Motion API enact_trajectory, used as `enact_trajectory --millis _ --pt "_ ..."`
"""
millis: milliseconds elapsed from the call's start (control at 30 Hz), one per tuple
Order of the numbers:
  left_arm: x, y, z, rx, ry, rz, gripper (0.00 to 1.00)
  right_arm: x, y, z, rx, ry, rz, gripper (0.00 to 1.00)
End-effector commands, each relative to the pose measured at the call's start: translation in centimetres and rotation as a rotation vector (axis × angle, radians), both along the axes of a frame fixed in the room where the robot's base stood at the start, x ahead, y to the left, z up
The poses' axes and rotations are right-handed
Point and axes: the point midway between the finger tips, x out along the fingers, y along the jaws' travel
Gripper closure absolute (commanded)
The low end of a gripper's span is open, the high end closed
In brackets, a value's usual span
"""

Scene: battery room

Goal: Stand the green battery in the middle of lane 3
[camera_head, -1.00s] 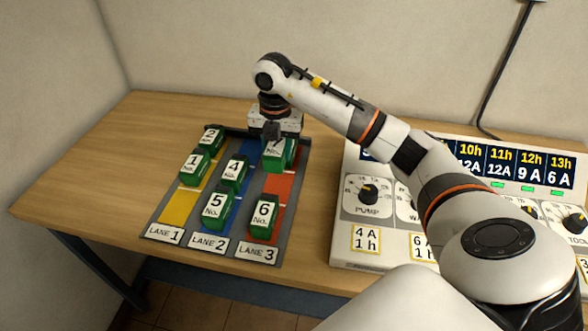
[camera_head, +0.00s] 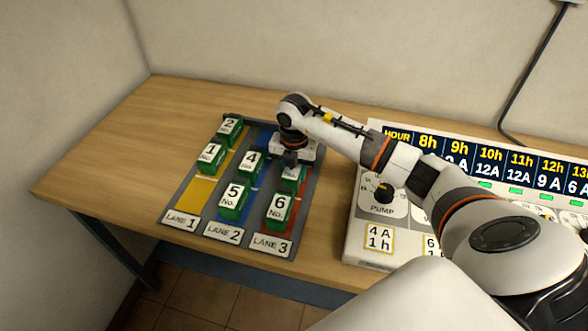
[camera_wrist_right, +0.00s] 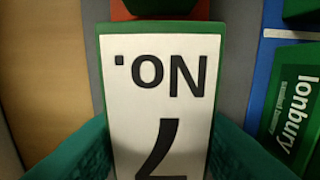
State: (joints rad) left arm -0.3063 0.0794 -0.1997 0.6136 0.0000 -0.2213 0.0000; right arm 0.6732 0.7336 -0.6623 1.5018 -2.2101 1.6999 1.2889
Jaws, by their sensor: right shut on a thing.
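My right gripper (camera_head: 290,163) is shut on the green battery marked No. 7 (camera_head: 291,180), over the middle part of red lane 3 (camera_head: 291,199). The gripper hides most of the battery's top in the head view. In the right wrist view, its white label (camera_wrist_right: 160,85) shows upside down between the two finger pads. I cannot tell whether its base touches the lane. The green battery No. 6 (camera_head: 278,211) stands in front of it in lane 3, near the lane's label (camera_head: 271,246). My left gripper is not in view.
Batteries No. 4 (camera_head: 249,165) and No. 5 (camera_head: 233,202) stand in blue lane 2, close to the left. No. 1 (camera_head: 210,156) and No. 2 (camera_head: 229,129) stand in yellow lane 1. A control panel (camera_head: 365,215) with dials stands to the right. The left tabletop (camera_head: 120,150) is clear.

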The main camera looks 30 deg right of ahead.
Motion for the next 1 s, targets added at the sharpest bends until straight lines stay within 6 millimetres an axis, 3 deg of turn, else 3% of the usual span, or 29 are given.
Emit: enact_trajectory --millis 167,200,300,700,1000 --pt "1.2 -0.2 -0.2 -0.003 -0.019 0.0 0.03 0.1 0.0 -0.3 0.0 -0.003 0.0 1.0" --pt "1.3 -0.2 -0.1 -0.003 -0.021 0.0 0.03 0.0 0.0 -0.3 0.0 0.0 0.0 0.55" --pt "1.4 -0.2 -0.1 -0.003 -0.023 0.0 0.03 0.0 0.0 -0.3 0.0 0.0 0.0 0.39" --pt "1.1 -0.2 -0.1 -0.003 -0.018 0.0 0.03 0.1 -0.1 0.6 -0.001 -0.002 0.0 0.39" --pt "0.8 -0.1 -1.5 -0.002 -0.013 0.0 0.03 0.2 -0.1 6.6 -0.001 -0.006 0.001 0.39"
